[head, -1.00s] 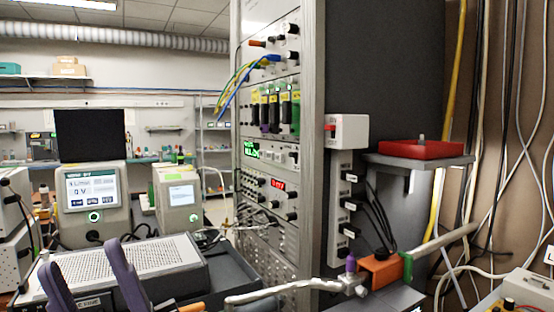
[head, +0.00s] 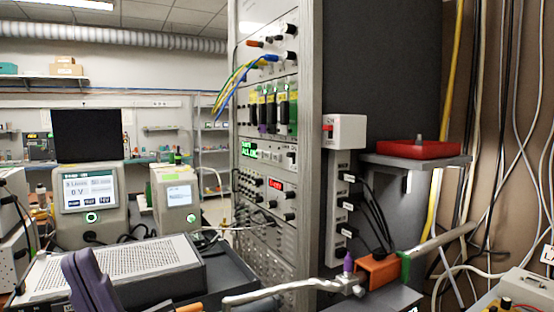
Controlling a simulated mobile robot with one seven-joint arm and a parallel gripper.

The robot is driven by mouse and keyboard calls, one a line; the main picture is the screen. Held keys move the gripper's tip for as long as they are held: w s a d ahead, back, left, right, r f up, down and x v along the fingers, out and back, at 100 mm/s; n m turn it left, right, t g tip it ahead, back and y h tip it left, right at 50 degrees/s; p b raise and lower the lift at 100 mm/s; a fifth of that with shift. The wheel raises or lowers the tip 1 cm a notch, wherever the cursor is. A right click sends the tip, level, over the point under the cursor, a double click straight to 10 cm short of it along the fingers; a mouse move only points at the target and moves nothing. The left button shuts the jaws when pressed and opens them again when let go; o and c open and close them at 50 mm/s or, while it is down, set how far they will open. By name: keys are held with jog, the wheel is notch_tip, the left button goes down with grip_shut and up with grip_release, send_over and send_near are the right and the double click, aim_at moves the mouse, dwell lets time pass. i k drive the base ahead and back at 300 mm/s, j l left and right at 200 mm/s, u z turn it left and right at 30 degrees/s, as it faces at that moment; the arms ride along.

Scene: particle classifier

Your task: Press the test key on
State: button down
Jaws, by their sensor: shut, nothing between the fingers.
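A grey instrument with a lit screen (head: 90,192) stands on the bench at the left. A round green-lit button (head: 91,217) sits below its screen. A smaller grey instrument (head: 176,198) with its own screen stands to its right. I cannot tell which control is the test key. My gripper (head: 82,256) shows as dark purple fingers at the lower left. The fingers are together and empty. They appear in front of a grey box with a perforated top (head: 110,268) and below the instrument screens. Contact with anything cannot be seen.
A tall equipment rack (head: 268,150) with cables stands at centre. A white box with a red switch (head: 344,132) is fixed to its side. A metal pipe arm (head: 290,288) with an orange block crosses the lower right. A red tray (head: 418,149) sits on a small shelf.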

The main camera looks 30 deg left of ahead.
aim_at(276, 157)
jog(key=i+j+z, duration=0.1)
jog(key=i+j, duration=0.3)
jog(key=j, duration=0.25)
jog(key=i+j+z, duration=0.15)
jog(key=j, duration=0.2)
